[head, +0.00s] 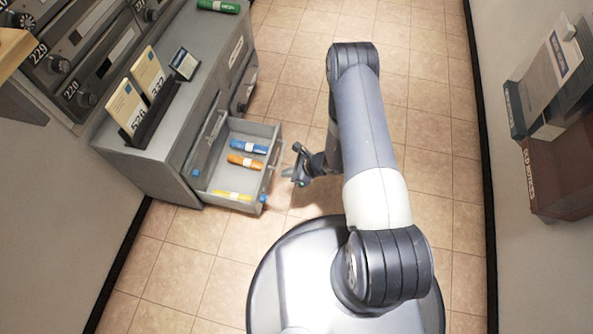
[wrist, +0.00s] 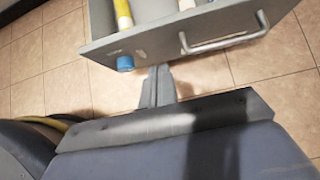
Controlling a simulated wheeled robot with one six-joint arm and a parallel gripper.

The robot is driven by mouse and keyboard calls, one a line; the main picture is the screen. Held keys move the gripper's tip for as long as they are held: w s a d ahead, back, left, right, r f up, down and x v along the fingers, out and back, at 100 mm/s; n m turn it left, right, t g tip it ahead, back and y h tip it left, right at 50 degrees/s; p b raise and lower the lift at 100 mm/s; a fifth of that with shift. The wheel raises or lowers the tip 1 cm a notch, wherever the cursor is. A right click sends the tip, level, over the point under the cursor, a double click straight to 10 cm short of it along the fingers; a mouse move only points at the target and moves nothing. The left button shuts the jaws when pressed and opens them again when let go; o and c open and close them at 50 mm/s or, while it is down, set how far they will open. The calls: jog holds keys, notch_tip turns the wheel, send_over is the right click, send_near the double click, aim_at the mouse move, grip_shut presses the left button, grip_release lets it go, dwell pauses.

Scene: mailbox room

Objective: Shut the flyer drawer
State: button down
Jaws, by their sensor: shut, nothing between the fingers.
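The flyer drawer (head: 228,197) stands pulled out from the grey cabinet (head: 170,165) in the head view. It holds a blue roll (head: 248,147), an orange roll (head: 245,162) and a yellow roll (head: 232,194). My gripper (head: 294,176) is shut and empty, a little to the right of the drawer's front. In the wrist view, my shut fingers (wrist: 158,84) point toward the drawer front (wrist: 150,45), close to a blue round piece (wrist: 125,63) and left of the silver handle (wrist: 224,40). I cannot tell whether they touch the front.
Card holders (head: 152,110) and a green roll (head: 218,5) sit on the cabinet top. Numbered mailboxes (head: 85,60) line the left wall. Brown and dark wall racks (head: 562,165) are at the right. The tiled floor (head: 435,150) between is clear.

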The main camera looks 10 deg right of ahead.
aim_at(265, 173)
jog(key=a, duration=0.1)
jog(key=w+a+f, duration=0.1)
jog(key=a, duration=0.1)
jog(key=a+b, duration=0.1)
jog(key=shift+w+a+f, duration=0.2)
jog(key=shift+w+f, duration=0.1)
jog(key=shift+w+a+r, duration=0.1)
jog(key=shift+a, duration=0.25)
